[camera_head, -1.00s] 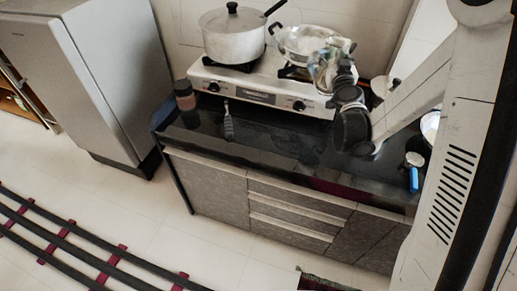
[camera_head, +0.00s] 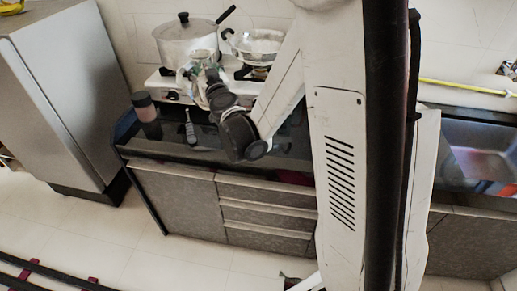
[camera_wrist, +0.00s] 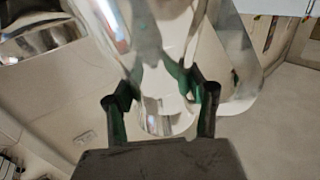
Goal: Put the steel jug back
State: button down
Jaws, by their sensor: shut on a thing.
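The steel jug is shiny and reflective. In the head view the jug (camera_head: 190,82) is held up in front of the large pot, over the middle of the stove's front. My gripper (camera_head: 208,76) is shut on it and partly hides it. In the wrist view the jug (camera_wrist: 150,45) fills the upper middle, with its curved handle on the right side. The fingers of my gripper (camera_wrist: 163,90) stand on either side of the jug's metal. The jug's base cannot be made out.
A lidded pot (camera_head: 183,45) and a steel pan (camera_head: 258,46) stand on the white stove (camera_head: 160,85). A dark-lidded brown container (camera_head: 144,108) and a grey-handled utensil (camera_head: 190,130) are on the dark counter. A fridge (camera_head: 60,90) stands left; a sink (camera_head: 480,150) is right.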

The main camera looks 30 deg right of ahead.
jog(key=s+d+f+m+g+h+b, duration=0.15)
jog(key=s+d+f+h+b, duration=0.4)
jog(key=s+b, duration=0.55)
jog(key=w+d+f+y+b, duration=0.1)
jog(key=w+d+f+b, duration=0.1)
jog(key=d+f, duration=0.3)
jog(key=w+d+f+y+b, duration=0.1)
jog(key=w+d+f+b, duration=0.1)
jog(key=d+f, duration=0.4)
jog(key=shift+f+m+b, duration=0.35)
jog(key=shift+f+b, duration=0.25)
jog(key=shift+b, duration=0.3)
jog(key=shift+f+t, duration=0.1)
jog(key=shift+t, duration=0.15)
jog(key=shift+f, duration=0.1)
jog(key=c, duration=0.8)
grip_release()
jog(key=shift+o, duration=0.2)
